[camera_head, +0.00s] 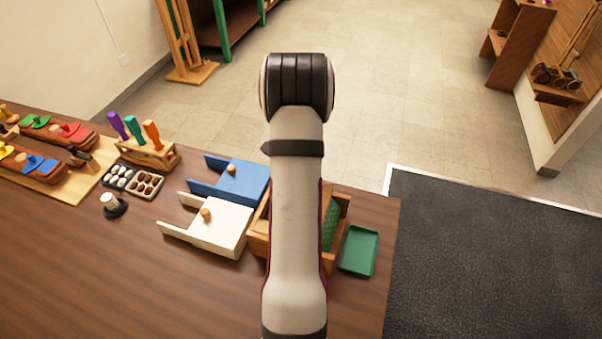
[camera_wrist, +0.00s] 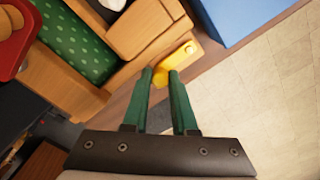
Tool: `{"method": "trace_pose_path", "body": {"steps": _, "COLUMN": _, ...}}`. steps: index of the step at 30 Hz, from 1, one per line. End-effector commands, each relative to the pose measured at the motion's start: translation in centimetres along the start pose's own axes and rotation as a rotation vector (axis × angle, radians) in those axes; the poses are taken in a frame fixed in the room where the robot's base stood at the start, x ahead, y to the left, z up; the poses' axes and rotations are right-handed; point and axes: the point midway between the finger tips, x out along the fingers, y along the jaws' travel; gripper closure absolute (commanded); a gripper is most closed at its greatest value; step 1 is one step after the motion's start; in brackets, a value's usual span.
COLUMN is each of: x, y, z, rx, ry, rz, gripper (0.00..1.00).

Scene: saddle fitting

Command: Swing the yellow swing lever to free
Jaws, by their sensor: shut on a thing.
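The yellow swing lever (camera_wrist: 181,65) shows in the wrist view beside the end of a wooden box (camera_wrist: 150,28). It has a round knob at its upper right end, and its lower left end lies between my fingertips. My gripper (camera_wrist: 161,76) has two green fingers and is shut on the lever. The box holds a green dotted lining (camera_wrist: 72,42). In the head view my arm covers the gripper and the lever, and only parts of the box (camera_head: 258,240) show around the arm.
In the head view a white block (camera_head: 215,232) and a blue block (camera_head: 245,183) stand left of the box. A green tray (camera_head: 359,250) lies to its right, near the table edge. Tool racks stand further left. The front table area (camera_head: 120,290) is clear.

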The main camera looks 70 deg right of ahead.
Motion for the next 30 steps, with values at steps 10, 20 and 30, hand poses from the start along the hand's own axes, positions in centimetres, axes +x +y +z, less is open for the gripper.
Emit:
{"method": "trace_pose_path", "body": {"steps": 10, "x": -0.1, "y": -0.4, "z": -0.4, "rx": -0.097, "ry": 0.002, "rz": -0.002, "gripper": 1.0}}
{"method": "trace_pose_path", "body": {"steps": 20, "x": -0.1, "y": -1.5, "z": -1.1, "rx": -0.378, "ry": 0.002, "rz": -0.002, "gripper": 1.0}}
{"method": "trace_pose_path", "body": {"steps": 30, "x": -0.1, "y": -3.0, "z": -1.5, "rx": -0.696, "ry": 0.004, "rz": -0.002, "gripper": 1.0}}
